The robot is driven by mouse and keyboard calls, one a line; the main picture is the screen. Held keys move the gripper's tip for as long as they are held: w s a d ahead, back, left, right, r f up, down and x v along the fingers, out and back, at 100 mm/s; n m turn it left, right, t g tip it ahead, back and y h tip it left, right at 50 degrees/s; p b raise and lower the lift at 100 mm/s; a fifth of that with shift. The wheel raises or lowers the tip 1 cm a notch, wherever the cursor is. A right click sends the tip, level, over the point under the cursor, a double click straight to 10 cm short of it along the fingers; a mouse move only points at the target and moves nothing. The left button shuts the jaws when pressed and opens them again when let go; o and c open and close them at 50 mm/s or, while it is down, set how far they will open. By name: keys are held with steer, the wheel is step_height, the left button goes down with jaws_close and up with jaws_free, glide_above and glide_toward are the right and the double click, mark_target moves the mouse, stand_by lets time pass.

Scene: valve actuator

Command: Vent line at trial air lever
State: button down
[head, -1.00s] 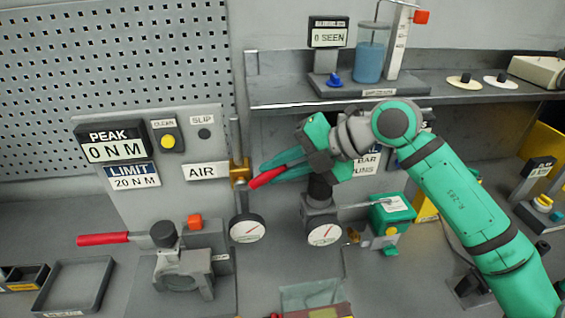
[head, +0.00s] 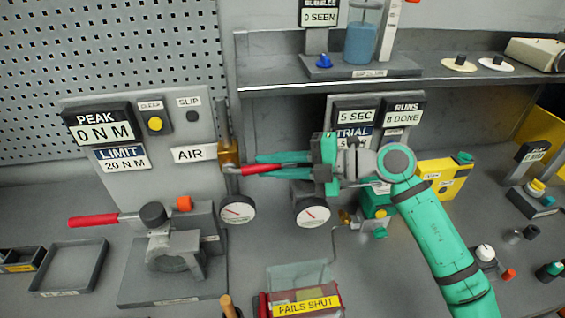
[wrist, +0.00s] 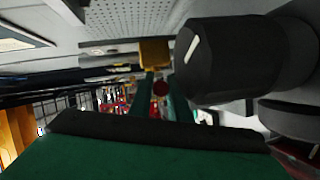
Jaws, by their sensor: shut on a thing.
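The air lever (head: 262,169) has a red grip and points right, close to level, from the brass valve (head: 229,153) beside the AIR label (head: 195,153). My gripper (head: 259,164) is shut on the red grip, coming from the right. In the wrist view, the red grip end (wrist: 160,88) shows between my two green fingers, with the brass valve (wrist: 155,52) beyond. Two round gauges (head: 237,210) (head: 311,213) sit below. The trial panel (head: 354,131) reads 5 SEC; its lower part is hidden by my arm. The runs display (head: 404,112) reads 8 DONE.
A black knob (wrist: 230,60) is close beside my fingers in the wrist view. A clamp with another red handle (head: 93,220) stands at lower left. A shelf (head: 450,83) runs above my arm. A FAILS SHUT box (head: 305,303) is at the front.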

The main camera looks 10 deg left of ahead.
stand_by(0.4)
steer(key=c, duration=1.7)
jaws_free()
steer(key=shift+o, duration=0.2)
steer(key=shift+d, duration=0.15)
steer(key=v, duration=1)
steer(key=shift+d, duration=0.25)
steer(key=shift+s, duration=0.1)
